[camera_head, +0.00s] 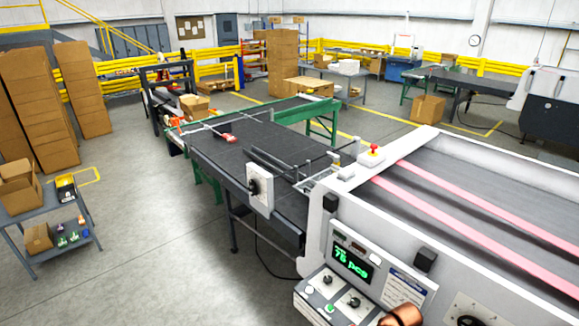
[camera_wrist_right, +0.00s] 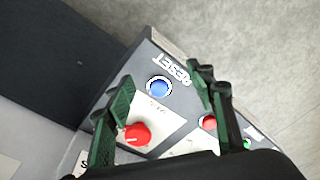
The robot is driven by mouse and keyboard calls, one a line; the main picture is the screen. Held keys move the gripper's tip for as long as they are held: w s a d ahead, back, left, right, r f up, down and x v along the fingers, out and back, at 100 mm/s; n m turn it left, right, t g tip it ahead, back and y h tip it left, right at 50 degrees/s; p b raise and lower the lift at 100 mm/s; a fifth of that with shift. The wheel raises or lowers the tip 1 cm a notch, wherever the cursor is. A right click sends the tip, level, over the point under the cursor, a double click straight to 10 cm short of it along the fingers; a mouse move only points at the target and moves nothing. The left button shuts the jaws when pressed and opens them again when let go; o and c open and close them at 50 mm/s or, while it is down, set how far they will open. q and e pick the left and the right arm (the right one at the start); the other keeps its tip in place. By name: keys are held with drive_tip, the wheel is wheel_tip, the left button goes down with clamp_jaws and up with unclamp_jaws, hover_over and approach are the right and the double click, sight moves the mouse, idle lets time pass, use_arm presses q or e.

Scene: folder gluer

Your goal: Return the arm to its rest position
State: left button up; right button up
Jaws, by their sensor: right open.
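My right gripper (camera_wrist_right: 165,82) is open and empty in the right wrist view, with one green-padded finger on each side of the picture's middle. Between and beyond the fingers is a grey control panel (camera_wrist_right: 178,125). It bears a blue button (camera_wrist_right: 159,88) beside the word RESET, a red knob (camera_wrist_right: 138,134), a red button (camera_wrist_right: 208,122) and a partly hidden green button (camera_wrist_right: 247,143). I cannot tell the exact gap between fingers and panel.
The folder gluer (camera_head: 440,205) fills the right of the head view, with a lit counter display (camera_head: 353,263) on its front. A dark conveyor (camera_head: 262,150) runs away from it. A grey cart (camera_head: 62,235) and box stacks (camera_head: 35,105) stand left. The floor between is clear.

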drive_tip(key=s+a+f+t, duration=0.2)
drive_tip(key=s+f, duration=0.1)
drive_tip(key=s, duration=1)
drive_tip(key=s+d+r+h, duration=0.1)
drive_tip(key=s+d+r, duration=0.15)
drive_tip(key=s, duration=0.45)
drive_tip(key=s+d+r, duration=0.2)
drive_tip(key=s+r, duration=0.1)
drive_tip(key=s, duration=0.4)
wheel_tip(320, 180, down, 42)
drive_tip(key=a+b, duration=0.1)
drive_tip(key=b, duration=1.2)
drive_tip(key=s+f+b, duration=0.3)
drive_tip(key=s+f, duration=0.4)
drive_tip(key=f, duration=0.3)
drive_tip(key=s+f+g+b, duration=0.1)
drive_tip(key=s+f+b, duration=0.3)
drive_tip(key=s+f, duration=0.3)
drive_tip(key=s+f+b, duration=0.4)
drive_tip(key=s+f, duration=0.3)
drive_tip(key=f, duration=0.5)
drive_tip(key=shift+a+f+g, duration=0.2)
drive_tip(key=shift+f+g, duration=0.2)
